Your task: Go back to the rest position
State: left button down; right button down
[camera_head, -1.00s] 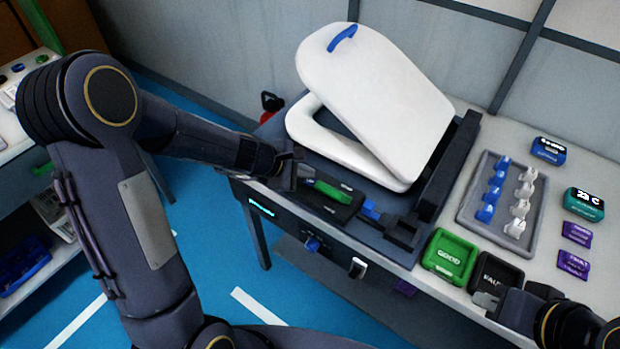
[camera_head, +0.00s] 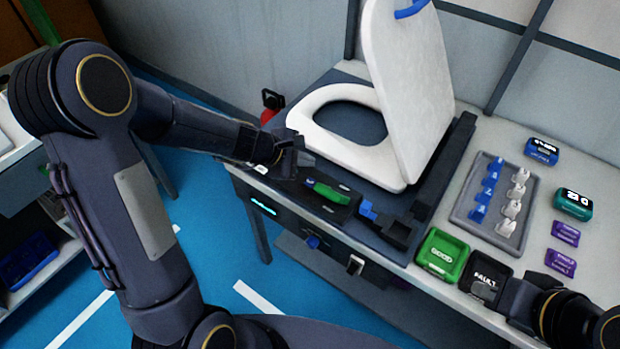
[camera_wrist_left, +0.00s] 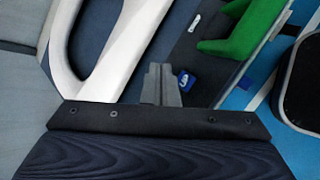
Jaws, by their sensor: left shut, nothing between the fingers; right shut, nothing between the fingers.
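My left gripper (camera_head: 300,160) is shut and empty at the front left of the test bench, close to the toilet seat. In the left wrist view its fingers (camera_wrist_left: 161,84) are together, beside the white seat ring (camera_wrist_left: 108,62) and a green part (camera_wrist_left: 245,30). My right gripper (camera_head: 500,303) is shut at the lower right, by the black fault tray (camera_head: 488,277); its fingertips are hard to make out. The white toilet seat ring (camera_head: 312,112) lies on the bench, and its white lid (camera_head: 408,80) stands raised, with a blue piece (camera_head: 411,9) on its top edge.
A green tray (camera_head: 442,256) sits left of the fault tray. A grey tray (camera_head: 462,208) holds blue and white clips. Small displays (camera_head: 573,203) and purple labels (camera_head: 561,262) stand on the right. A green part (camera_head: 330,192) lies in the front fixture. Blue floor is open in front.

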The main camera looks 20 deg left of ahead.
dwell(0.6)
pick_arm(q)
jog(key=s+r+m+h, duration=0.1)
jog(key=s+r+m, duration=0.8)
jog(key=s+r, duration=0.35)
jog(key=s+a+m+y, duration=0.1)
jog(key=s+a+m, duration=0.1)
jog(key=s, duration=0.5)
jog(key=s+a+f+m+g+y, duration=0.1)
jog(key=s+a+m+y, duration=0.1)
jog(key=s+m, duration=0.3)
jog(key=s+a, duration=0.1)
jog(key=s, duration=0.1)
jog(key=shift+s+f+m+y, duration=0.15)
jog(key=shift+s+m+y, duration=0.15)
jog(key=shift+s, duration=0.05)
jog(key=shift+d, duration=0.1)
dwell(0.5)
